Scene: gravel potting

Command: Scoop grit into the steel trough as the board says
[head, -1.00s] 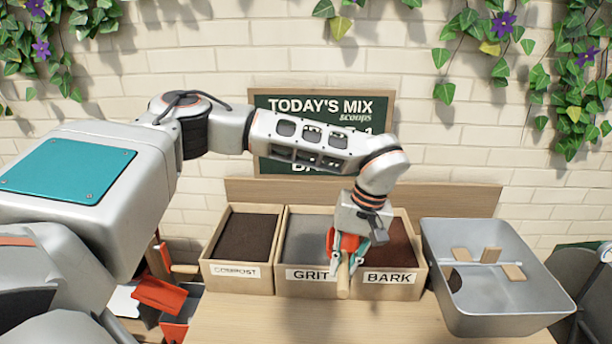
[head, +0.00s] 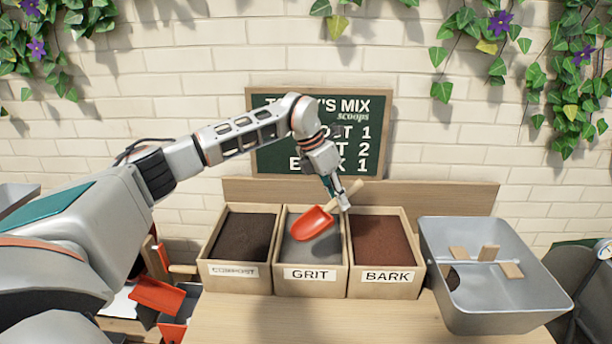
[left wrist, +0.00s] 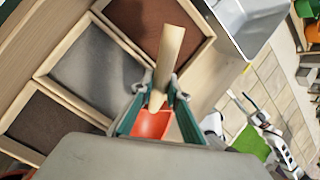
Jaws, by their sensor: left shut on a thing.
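My left gripper (head: 341,200) is shut on the wooden handle (left wrist: 168,58) of a red scoop (head: 312,222). The scoop is over the grit bin (head: 310,287), bowl towards the lower left and handle towards the upper right. No grit shows in its bowl. In the left wrist view my left gripper (left wrist: 158,92) has the handle between its fingers, and part of the red bowl shows below. The steel trough (head: 490,312) stands at the right. The board (head: 375,110) reads bark 1; partly hidden lines end in "OST 1" and "T 2".
The compost bin (head: 236,284) is left of the grit and the bark bin (head: 387,291) is right. The trough holds several wooden pieces (head: 489,253) and a small dark patch (head: 453,278). Bare table (head: 330,325) lies in front. Red tools (head: 158,296) sit at lower left.

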